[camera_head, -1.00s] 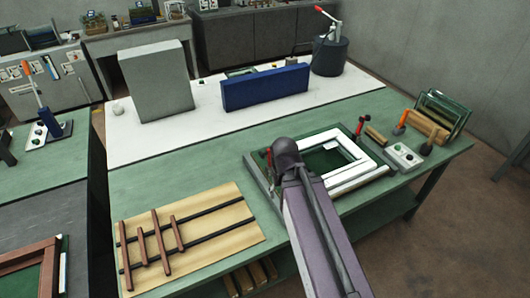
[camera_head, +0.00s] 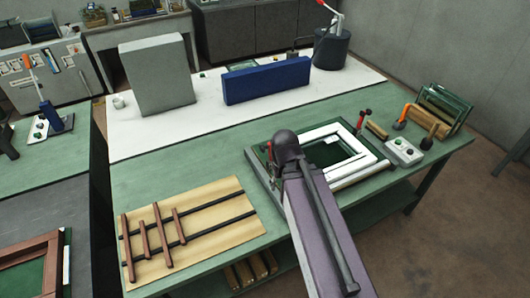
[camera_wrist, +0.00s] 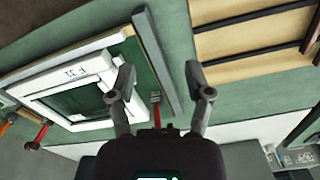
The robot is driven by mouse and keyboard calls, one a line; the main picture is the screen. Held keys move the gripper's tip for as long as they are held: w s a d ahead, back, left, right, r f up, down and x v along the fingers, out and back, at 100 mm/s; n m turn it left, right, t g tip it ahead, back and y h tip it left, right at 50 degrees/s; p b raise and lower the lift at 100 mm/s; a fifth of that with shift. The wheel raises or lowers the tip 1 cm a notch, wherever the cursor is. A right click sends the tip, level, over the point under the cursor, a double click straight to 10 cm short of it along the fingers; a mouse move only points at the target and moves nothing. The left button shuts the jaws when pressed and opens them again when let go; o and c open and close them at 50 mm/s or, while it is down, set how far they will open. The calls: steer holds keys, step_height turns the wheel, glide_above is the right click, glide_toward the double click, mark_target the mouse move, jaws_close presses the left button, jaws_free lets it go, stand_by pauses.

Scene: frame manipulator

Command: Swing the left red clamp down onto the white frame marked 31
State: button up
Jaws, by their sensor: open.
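The white frame marked 31 (camera_head: 367,160) lies in a grey fixture on the green bench. The left red clamp (camera_head: 269,151) shows at the fixture's left side, just beside my arm, seeming to stand up. In the wrist view this clamp (camera_wrist: 156,98) is between the two fingers of my gripper (camera_wrist: 160,72), nearer the right finger's base side than the tips; contact cannot be told. My gripper is open. In the head view my arm hides the gripper and the frame's near left part.
A second red clamp (camera_head: 361,120) stands at the fixture's far side. A grey control box (camera_head: 404,152) and wooden-handled tools are to the right. A slatted wooden board (camera_head: 225,190) lies left of the fixture. A blue block (camera_head: 266,80) stands behind.

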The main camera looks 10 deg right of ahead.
steer(key=shift+w+f+b, duration=0.2)
steer(key=shift+f+b, duration=0.1)
steer(key=c, duration=0.7)
steer(key=w+f+h+b, duration=0.2)
steer(key=w+f+b, duration=0.1)
steer(key=b, duration=0.1)
steer(key=w+f+n+h+b, duration=0.1)
steer(key=w+f+h+b, duration=0.1)
steer(key=w+f+b, duration=0.1)
steer(key=shift+w+h+b, duration=0.15)
steer(key=shift+h+b, duration=0.2)
steer(key=shift+h, duration=0.05)
jaws_close()
steer(key=w+a+f+n+h+b, duration=0.1)
steer(key=w+a+f+h+b, duration=0.2)
steer(key=w+h+b, duration=0.35)
steer(key=w+a+t+h+b, duration=0.2)
steer(key=w+a+h+b, duration=0.1)
steer(key=a+b, duration=0.3)
steer(key=w+a+r+t+h+b, duration=0.1)
steer(key=w+a+t+h+b, duration=0.1)
steer(key=w+a+b, duration=0.3)
steer(key=a+h+b, duration=0.1)
steer(key=a+b, duration=0.1)
steer(key=a, duration=0.2)
steer(key=shift+w+n+h, duration=0.3)
steer(key=shift+n+h, duration=0.05)
steer(key=shift+n, duration=0.05)
